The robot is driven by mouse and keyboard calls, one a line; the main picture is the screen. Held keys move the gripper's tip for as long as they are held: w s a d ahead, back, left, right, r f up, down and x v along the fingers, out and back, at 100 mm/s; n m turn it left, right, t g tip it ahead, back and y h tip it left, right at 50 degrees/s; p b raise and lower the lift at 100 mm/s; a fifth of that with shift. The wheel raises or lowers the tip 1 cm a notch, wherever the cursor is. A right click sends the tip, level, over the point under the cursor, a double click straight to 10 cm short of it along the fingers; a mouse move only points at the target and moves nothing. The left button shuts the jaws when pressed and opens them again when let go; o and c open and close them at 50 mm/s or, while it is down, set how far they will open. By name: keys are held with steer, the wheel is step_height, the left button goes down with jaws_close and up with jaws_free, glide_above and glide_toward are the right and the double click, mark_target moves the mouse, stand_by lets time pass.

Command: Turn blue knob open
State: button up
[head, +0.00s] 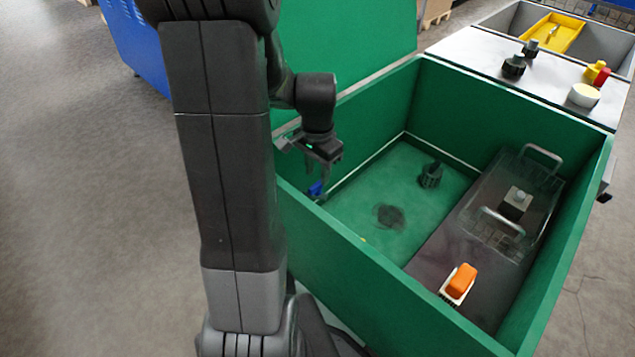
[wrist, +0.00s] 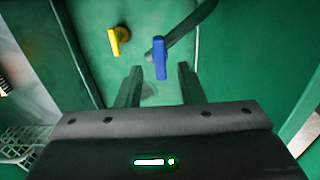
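The blue knob (wrist: 160,58) shows in the wrist view as a narrow upright handle, just beyond and between my two fingertips. In the head view the blue knob (head: 316,188) is a small blue piece low inside the left side of the green box, partly hidden. My gripper (wrist: 160,82) has its fingers apart with nothing between them. In the head view my gripper (head: 318,172) hangs over the left part of the box, right above the blue knob. I cannot tell whether a finger touches it.
A yellow knob (wrist: 118,40) is left of the blue one. The green box (head: 480,105) has high walls around my gripper. Inside are a dark cylinder (head: 431,175), a clear handled cover (head: 530,178) and an orange switch (head: 462,280). A grey-topped counter (head: 550,72) stands behind.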

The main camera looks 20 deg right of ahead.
mark_target(318, 183)
steer(key=shift+f, duration=1.7)
jaws_close()
